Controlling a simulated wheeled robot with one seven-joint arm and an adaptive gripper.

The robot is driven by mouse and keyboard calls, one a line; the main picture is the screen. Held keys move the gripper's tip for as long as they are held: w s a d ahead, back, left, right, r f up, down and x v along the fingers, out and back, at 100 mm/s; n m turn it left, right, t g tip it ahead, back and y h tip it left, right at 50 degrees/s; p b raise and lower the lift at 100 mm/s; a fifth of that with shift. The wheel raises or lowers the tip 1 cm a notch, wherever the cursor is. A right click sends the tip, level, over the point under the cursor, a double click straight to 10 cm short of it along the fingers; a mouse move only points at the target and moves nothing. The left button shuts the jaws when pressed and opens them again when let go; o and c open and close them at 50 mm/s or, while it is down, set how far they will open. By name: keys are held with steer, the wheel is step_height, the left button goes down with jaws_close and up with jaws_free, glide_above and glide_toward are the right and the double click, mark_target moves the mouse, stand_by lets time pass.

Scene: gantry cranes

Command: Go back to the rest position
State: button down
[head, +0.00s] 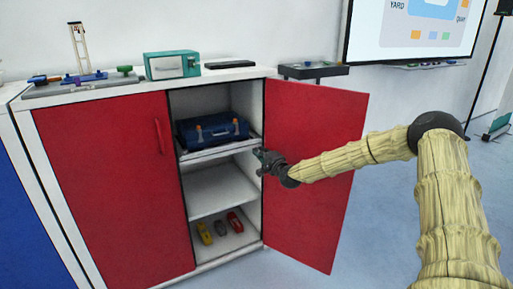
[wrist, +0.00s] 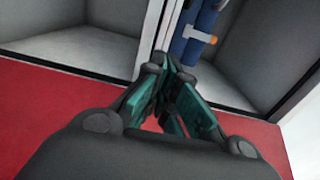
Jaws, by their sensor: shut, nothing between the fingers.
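My gripper (head: 268,162) is in front of the open right side of the red cabinet, near the inner face of the open red door (head: 315,165). Its fingers are shut and empty, and they also show in the wrist view (wrist: 172,108). My arm reaches in from the right of the head view, in front of the open door. A blue case (head: 212,130) with orange clasps lies on the upper shelf (head: 218,151), apart from the gripper. Part of the blue case also shows at the top of the wrist view (wrist: 197,40).
The left red door (head: 110,190) is closed. Several toy cars, including a yellow one (head: 205,233), stand on the cabinet's bottom. A teal box (head: 172,65) and a small crane model (head: 85,72) stand on top. Free floor (head: 400,230) lies right of the open door.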

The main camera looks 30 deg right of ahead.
steer(key=s+d, duration=0.1)
steer(key=s, duration=0.4)
steer(key=s+a+f+n+g+y, duration=0.1)
steer(key=s+a+f+n+g, duration=0.1)
steer(key=s+a+f, duration=0.35)
steer(key=s+a+f+n+g+y, duration=0.1)
steer(key=s+a+f+n+g, duration=0.1)
steer(key=a+f, duration=0.6)
steer(key=s+a+f+n+g+y, duration=0.1)
steer(key=s+a+f+n+g, duration=0.1)
steer(key=s+a+f, duration=0.5)
steer(key=s+a+f+n+g, duration=0.3)
steer(key=s+a+f, duration=0.35)
steer(key=s, duration=0.25)
steer(key=s+a+f+n+g, duration=0.25)
steer(key=s+a+f, duration=0.25)
steer(key=s+f, duration=0.3)
steer(key=s+d+f+n+g+h, duration=0.1)
steer(key=s+n+g+h, duration=0.15)
steer(key=s, duration=1.25)
steer(key=s+d+f+n+g+h, duration=0.1)
steer(key=s+n+g, duration=0.3)
steer(key=s, duration=1.1)
step_height(320, 180, up, 20)
steer(key=w+p, duration=0.1)
steer(key=p, duration=1.9)
steer(key=shift+m+p, duration=0.3)
steer(key=shift+p, duration=0.1)
